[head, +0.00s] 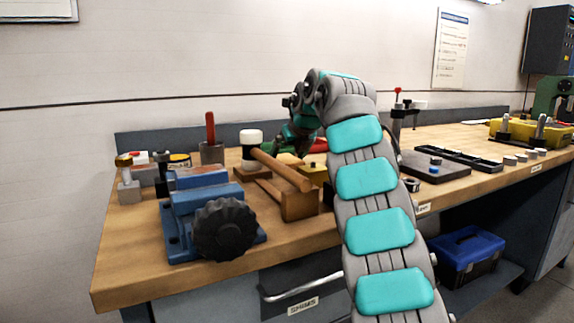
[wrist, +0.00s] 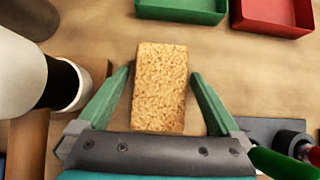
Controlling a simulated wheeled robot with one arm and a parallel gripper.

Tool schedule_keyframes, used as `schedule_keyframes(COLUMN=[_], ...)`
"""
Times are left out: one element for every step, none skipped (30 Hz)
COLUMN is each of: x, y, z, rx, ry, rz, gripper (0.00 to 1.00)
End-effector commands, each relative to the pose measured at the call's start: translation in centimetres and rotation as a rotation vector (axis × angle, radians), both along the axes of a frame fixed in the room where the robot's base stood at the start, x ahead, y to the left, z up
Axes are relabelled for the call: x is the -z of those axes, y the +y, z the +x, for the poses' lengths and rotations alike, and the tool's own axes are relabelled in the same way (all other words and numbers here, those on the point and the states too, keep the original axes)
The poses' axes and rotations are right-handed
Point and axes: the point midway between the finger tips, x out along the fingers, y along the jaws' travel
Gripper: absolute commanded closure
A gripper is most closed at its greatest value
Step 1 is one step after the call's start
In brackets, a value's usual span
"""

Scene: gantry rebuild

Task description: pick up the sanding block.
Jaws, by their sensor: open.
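The sanding block is a tan, grainy rectangular block (wrist: 160,88) lying on the wooden bench in the wrist view. My gripper (wrist: 160,85) is open, with one green finger on each side of the block. A gap shows between each finger and the block. In the head view my gripper (head: 299,140) is at the back of the bench, mostly behind my arm and a mallet. The block is hard to make out there.
Green (wrist: 185,8) and red (wrist: 272,14) trays lie beyond the block. A blue vise (head: 200,210) sits at the bench's front left.

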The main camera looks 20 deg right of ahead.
Motion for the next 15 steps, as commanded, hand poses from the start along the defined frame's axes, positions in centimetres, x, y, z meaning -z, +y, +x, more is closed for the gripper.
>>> schedule_keyframes(x=[-0.02,-0.02,-0.02,-0.01,-0.01,0.00,-0.01,-0.01,0.00,0.00,-0.01,-0.01,0.00,0.00,0.00], y=[-0.01,-0.01,-0.02,-0.02,-0.02,-0.02,-0.02,-0.03,-0.02,-0.02,-0.03,-0.03,-0.03,-0.03,-0.03], z=[-0.01,-0.02,-0.01,-0.02,-0.02,-0.02,-0.02,-0.02,-0.03,-0.03,-0.03,-0.03,-0.03,-0.03,-0.03], rx=[0.000,0.000,0.000,0.000,0.000,0.000,0.000,0.000,0.000,0.000,0.000,0.000,0.001,0.001,0.001], ry=[0.000,0.000,0.000,0.000,0.000,0.001,0.000,0.000,0.001,0.001,0.001,0.001,0.001,0.001,0.001], rz=[0.000,0.000,0.000,0.000,0.000,0.000,0.000,0.000,0.000,0.000,0.000,0.000,0.001,0.001,0.001], gripper=[0.00,0.00,0.00,0.01,0.05,0.09,0.12,0.16,0.20,0.24,0.27,0.31,0.35,0.38,0.43])
